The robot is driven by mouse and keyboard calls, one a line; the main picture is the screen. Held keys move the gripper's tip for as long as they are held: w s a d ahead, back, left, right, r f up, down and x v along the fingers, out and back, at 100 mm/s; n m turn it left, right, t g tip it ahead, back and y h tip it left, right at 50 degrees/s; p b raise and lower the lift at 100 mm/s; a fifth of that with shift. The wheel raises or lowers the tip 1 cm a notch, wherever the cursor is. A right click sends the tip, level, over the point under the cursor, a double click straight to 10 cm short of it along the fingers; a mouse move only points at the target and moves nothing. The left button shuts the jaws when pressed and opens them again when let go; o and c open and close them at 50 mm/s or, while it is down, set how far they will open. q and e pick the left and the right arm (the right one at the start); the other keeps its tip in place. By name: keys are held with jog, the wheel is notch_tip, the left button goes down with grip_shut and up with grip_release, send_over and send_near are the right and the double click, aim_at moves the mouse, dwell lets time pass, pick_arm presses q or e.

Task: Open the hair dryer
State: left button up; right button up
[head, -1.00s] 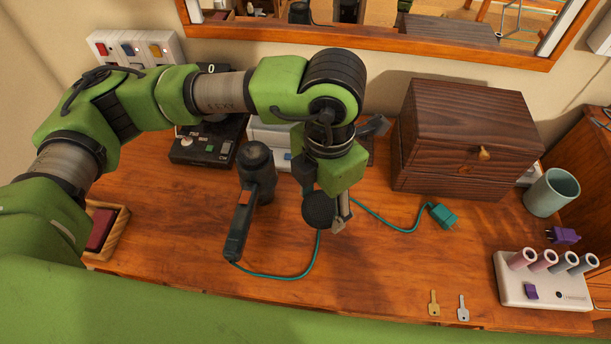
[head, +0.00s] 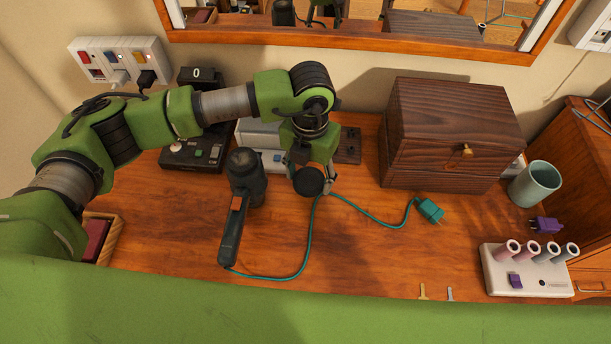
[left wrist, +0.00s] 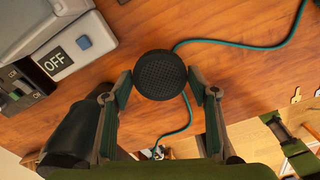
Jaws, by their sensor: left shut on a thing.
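The hair dryer (head: 247,178) lies on the wooden counter, with a dark barrel, an orange switch on its handle and a teal cord (head: 305,243) ending in a teal plug (head: 430,210). My left gripper (head: 311,180) is shut on a round black mesh cap (head: 308,181), to the right of the dryer and apart from it. In the left wrist view the cap (left wrist: 160,75) sits between the two fingertips (left wrist: 160,80), above the counter. A dark shape at lower left there looks like the dryer barrel (left wrist: 72,130).
A wooden box (head: 445,135) and a green cup (head: 535,184) stand to the right. A white roller holder (head: 525,272) is at front right, near two keys. A dark device (head: 190,155) and a white one (head: 258,135) stand behind the dryer. The counter's front middle is clear.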

aim_at(306, 172)
pick_arm(q)
jog(key=shift+w+a+f, duration=0.2)
jog(key=shift+w+f, duration=0.25)
jog(key=shift+f, duration=0.15)
jog(key=shift+w+a+f, duration=0.2)
jog(key=shift+w+f, duration=0.25)
jog(key=shift+f, duration=0.1)
notch_tip(306, 172, down, 3)
jog(key=shift+w+p, duration=0.15)
jog(key=shift+p, duration=0.65)
jog(key=shift+f, duration=0.2)
jog(key=shift+f, duration=0.1)
jog(key=shift+f+b, duration=0.15)
jog(key=shift+b, duration=0.15)
jog(key=o, duration=1)
jog(key=shift+c, duration=0.2)
jog(key=shift+r, duration=0.2)
